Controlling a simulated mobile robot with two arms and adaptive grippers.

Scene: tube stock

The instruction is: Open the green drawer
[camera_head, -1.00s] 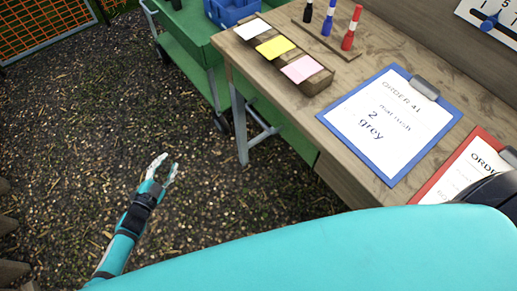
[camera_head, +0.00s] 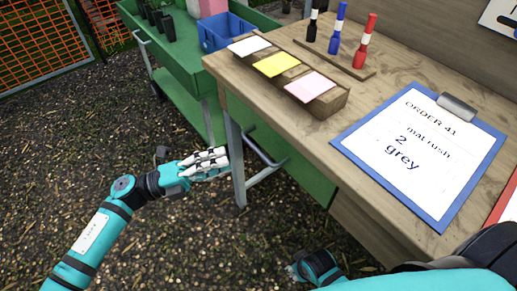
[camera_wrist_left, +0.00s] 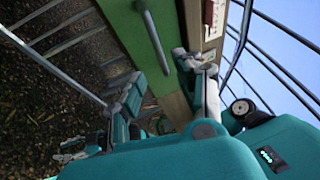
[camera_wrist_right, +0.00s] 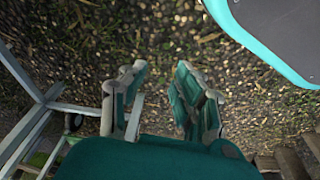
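The green drawer (camera_head: 300,172) is under the wooden table's top, with no gap visible at its front. Its grey bar handle (camera_head: 264,150) stands out from the front. In the left wrist view, the green front (camera_wrist_left: 128,25) and handle (camera_wrist_left: 154,42) lie ahead, between the lines of my fingers. My left gripper (camera_head: 212,162) is open and empty, left of the handle and apart from it; its spread fingers also show in the left wrist view (camera_wrist_left: 162,78). My right gripper (camera_wrist_right: 157,88) is open and empty above the gravel; in the head view it is low and partly hidden by my body.
The wooden table (camera_head: 395,92) carries a blue clipboard (camera_head: 438,210), a note holder (camera_head: 332,103) and several markers. A table leg (camera_head: 234,160) stands close to my left gripper. A green cart (camera_head: 180,60) with a blue crate (camera_head: 222,36) is behind. The gravel at left is clear.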

